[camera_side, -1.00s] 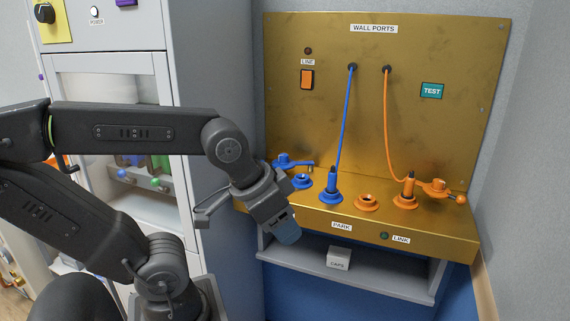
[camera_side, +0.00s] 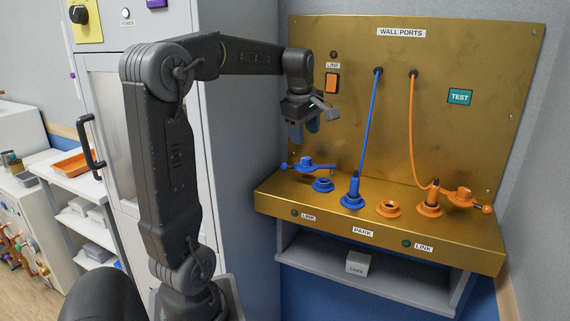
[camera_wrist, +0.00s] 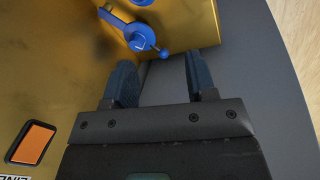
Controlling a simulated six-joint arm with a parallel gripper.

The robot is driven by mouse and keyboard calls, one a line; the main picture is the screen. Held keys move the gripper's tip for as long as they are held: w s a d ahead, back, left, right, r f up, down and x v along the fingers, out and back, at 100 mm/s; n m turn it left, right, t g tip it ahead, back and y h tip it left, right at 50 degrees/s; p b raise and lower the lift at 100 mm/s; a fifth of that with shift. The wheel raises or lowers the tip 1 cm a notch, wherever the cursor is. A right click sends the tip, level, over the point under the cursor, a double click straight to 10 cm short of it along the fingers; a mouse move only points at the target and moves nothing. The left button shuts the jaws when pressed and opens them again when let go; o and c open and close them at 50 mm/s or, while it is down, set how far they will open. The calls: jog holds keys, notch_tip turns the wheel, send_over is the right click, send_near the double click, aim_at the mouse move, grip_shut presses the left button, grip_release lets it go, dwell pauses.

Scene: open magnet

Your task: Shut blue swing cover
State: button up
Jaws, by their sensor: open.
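The blue swing cover (camera_side: 309,166) sits at the left of the brass shelf, with a ball-ended handle pointing left. It is swung aside from the blue port (camera_side: 323,185), whose ring is uncovered in front of it. In the wrist view the cover (camera_wrist: 138,40) is at top centre, its ball end near the gap between the fingertips in the picture. My gripper (camera_side: 304,130) is open and empty, fingers down, above the cover and apart from it. In the wrist view its two fingers (camera_wrist: 160,68) stand apart. The exact height gap is hard to tell.
A blue plug (camera_side: 353,188) with its cable stands right of the blue port. An orange port (camera_side: 389,208), orange plug (camera_side: 433,195) and orange cover (camera_side: 459,196) lie further right. The brass back panel (camera_side: 435,140) rises behind. A grey cabinet (camera_side: 236,130) stands left.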

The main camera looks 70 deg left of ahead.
aim_at(308, 166)
jog(key=s+a+f+n+g, duration=0.1)
jog(key=s+a+n, duration=0.1)
jog(key=a+n, duration=0.7)
jog(key=a+f, duration=0.1)
jog(key=f, duration=0.3)
jog(key=a+f+m, duration=0.1)
jog(key=f, duration=0.4)
jog(key=w+a+f+m, duration=0.1)
jog(key=f, duration=0.3)
jog(key=shift+a+f, duration=0.25)
jog(key=shift+a, duration=0.15)
grip_shut()
